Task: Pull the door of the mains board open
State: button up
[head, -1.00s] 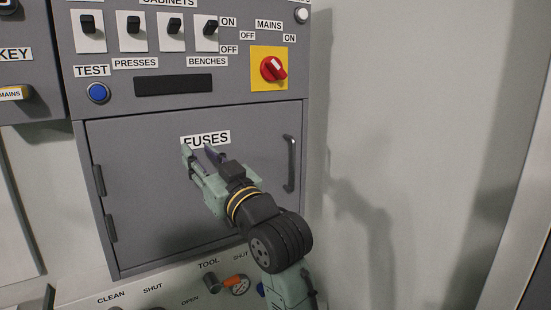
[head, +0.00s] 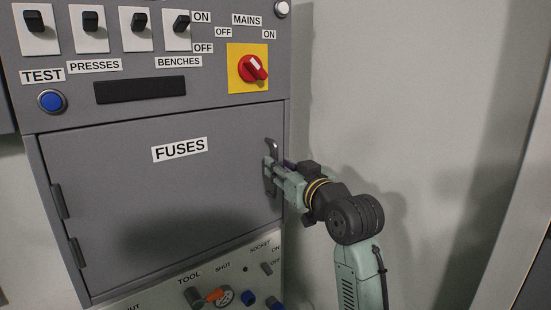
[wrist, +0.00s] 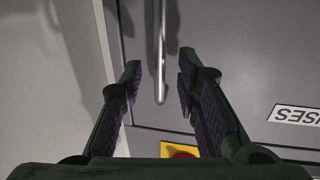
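The mains board door (head: 150,205) is a grey panel labelled FUSES, shut flush in its frame, with hinges on its left edge. Its handle (head: 272,150) is an upright bar near the right edge, partly hidden by my gripper in the head view. Gaps show between the bar and both fingers, and the bar's end lies between the fingertips. The door also shows in the wrist view (wrist: 240,75).
Above the door are a red MAINS switch (head: 252,68) on a yellow plate, a blue TEST button (head: 52,101) and several black toggles. A lower panel (head: 170,293) carries knobs and an orange lever. A pale wall (head: 400,90) stands close to the right.

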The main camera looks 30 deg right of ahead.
aim_at(276, 192)
jog(key=shift+w+d, duration=0.2)
jog(key=shift+w, duration=1.3)
jog(key=shift+c, duration=0.2)
grip_shut()
